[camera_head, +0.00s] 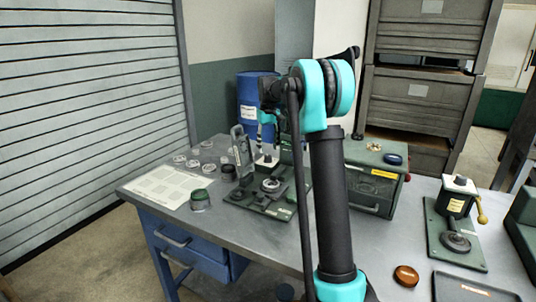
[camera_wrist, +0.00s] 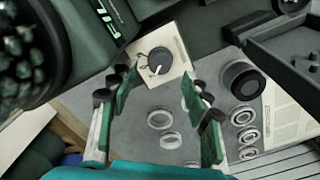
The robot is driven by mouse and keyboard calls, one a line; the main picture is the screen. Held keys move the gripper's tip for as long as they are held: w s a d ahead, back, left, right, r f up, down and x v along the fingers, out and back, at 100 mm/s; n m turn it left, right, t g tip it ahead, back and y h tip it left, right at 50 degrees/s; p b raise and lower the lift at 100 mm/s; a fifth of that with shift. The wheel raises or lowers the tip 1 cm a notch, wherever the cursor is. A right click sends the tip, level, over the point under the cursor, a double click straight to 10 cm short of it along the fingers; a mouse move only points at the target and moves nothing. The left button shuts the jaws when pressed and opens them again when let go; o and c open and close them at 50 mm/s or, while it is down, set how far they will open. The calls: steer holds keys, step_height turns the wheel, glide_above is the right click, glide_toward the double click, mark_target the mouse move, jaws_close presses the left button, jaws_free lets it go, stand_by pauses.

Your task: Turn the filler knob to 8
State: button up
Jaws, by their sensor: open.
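In the wrist view a dark round knob (camera_wrist: 159,61) with a white pointer sits on a cream plate (camera_wrist: 178,44). The pointer is aimed toward the lower part of the picture. No numbers on the plate are legible. My gripper (camera_wrist: 158,80) is open, with its green-padded fingers spread to either side below the knob and apparently not touching it. In the head view my gripper (camera_head: 268,132) hangs over the bench above a small cream block (camera_head: 267,163). The knob itself is hidden or too small to tell there.
A dark green machine part with white letters (camera_wrist: 103,17) is close at left in the wrist view. A black round jar (camera_wrist: 240,78) and several metal rings (camera_wrist: 242,115) lie nearby. A green box (camera_head: 371,178) and a lever press (camera_head: 455,222) stand on the metal bench (camera_head: 255,237).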

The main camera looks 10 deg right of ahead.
mark_target(268, 156)
steer(key=shift+f, duration=1.95)
steer(key=shift+c, duration=0.2)
jaws_close()
steer(key=shift+m, duration=0.3)
steer(key=m, duration=0.3)
steer(key=shift+m, duration=2.1)
